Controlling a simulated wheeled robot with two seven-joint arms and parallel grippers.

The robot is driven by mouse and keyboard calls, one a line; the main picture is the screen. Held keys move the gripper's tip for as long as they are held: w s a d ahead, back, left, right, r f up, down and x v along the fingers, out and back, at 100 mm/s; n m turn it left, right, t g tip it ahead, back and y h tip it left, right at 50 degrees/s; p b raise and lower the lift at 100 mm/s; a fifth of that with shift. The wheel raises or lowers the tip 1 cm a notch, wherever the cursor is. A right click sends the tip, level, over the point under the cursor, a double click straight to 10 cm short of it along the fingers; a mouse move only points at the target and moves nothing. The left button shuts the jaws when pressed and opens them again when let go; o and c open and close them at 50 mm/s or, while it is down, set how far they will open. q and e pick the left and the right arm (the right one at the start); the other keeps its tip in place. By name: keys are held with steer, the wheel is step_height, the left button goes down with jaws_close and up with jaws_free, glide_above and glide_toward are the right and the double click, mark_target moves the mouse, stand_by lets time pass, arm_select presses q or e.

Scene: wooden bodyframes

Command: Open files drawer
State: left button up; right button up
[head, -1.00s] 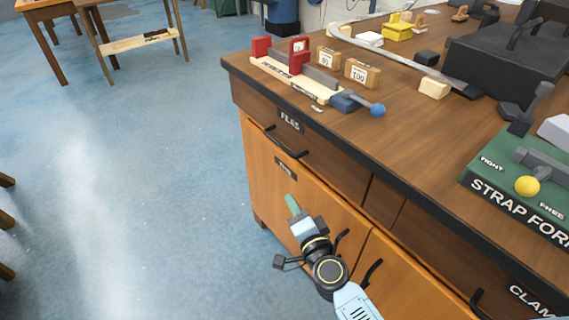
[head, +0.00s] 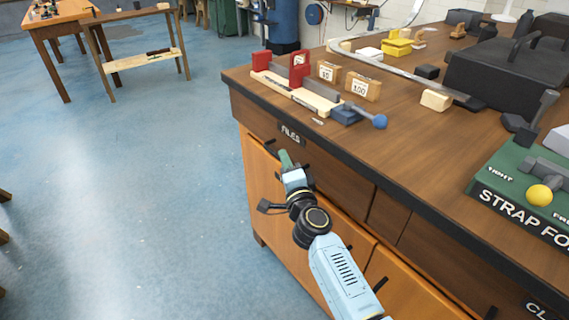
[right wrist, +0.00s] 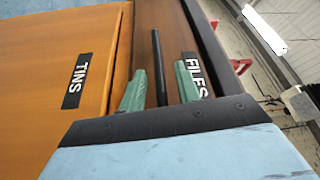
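The files drawer (head: 330,178) is a dark brown wooden front under the bench top, with a black "FILES" label (head: 291,134). It looks shut. My right gripper (head: 286,158) is at this drawer front, just below the label, and covers much of the handle in the head view. In the right wrist view the black bar handle (right wrist: 158,55) runs between the two green fingertips, with a gap on each side. The fingers are open, and I cannot tell how deep the bar sits between them. My left gripper is not in view.
An orange door with a "TINS" label (right wrist: 78,80) lies below the drawer. The bench top (head: 400,155) carries a red-ended clamp jig (head: 298,90), wooden blocks and a green strap-former base (head: 510,195).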

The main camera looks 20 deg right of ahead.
steer(key=shift+w, duration=0.7)
steer(key=shift+c, duration=0.4)
jaws_close()
